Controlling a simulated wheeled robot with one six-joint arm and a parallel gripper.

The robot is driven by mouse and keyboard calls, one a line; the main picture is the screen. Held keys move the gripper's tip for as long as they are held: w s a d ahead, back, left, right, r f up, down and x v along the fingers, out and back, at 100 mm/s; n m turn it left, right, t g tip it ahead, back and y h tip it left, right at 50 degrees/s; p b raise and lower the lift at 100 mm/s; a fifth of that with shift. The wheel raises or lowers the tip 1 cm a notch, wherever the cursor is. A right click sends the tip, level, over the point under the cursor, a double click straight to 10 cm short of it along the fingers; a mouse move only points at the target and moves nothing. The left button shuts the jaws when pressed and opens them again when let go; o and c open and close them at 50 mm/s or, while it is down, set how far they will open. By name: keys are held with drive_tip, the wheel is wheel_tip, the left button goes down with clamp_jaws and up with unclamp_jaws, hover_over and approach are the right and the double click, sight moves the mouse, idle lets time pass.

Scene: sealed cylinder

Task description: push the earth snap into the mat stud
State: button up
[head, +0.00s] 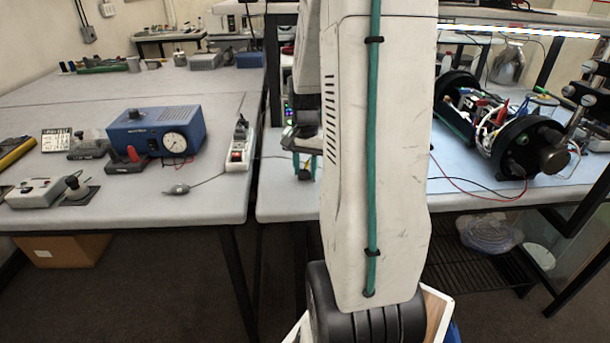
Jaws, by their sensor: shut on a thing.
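My gripper (303,164) shows partly at the left edge of my arm, low over the right bench. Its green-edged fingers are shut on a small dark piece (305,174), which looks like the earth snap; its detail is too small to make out. A thin lead runs from the left towards it. The pale blue-grey mat (285,205) covers the bench under my gripper. I cannot make out the mat stud; my arm hides much of the mat. I cannot tell whether the snap touches the mat.
On the left bench are a blue box with a dial (157,136), a power strip (239,146), a grey meter (38,191) and a grey lump on a cord (177,188). An opened cylinder with wiring (490,120) lies on the right bench. A gap separates the benches.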

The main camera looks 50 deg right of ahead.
drive_tip(key=shift+r, duration=0.55)
wheel_tip(320, 180, up, 2)
drive_tip(key=shift+r, duration=0.15)
drive_tip(key=s, duration=0.5)
drive_tip(key=s+r, duration=0.1)
drive_tip(key=s, duration=1)
drive_tip(key=shift+r, duration=0.3)
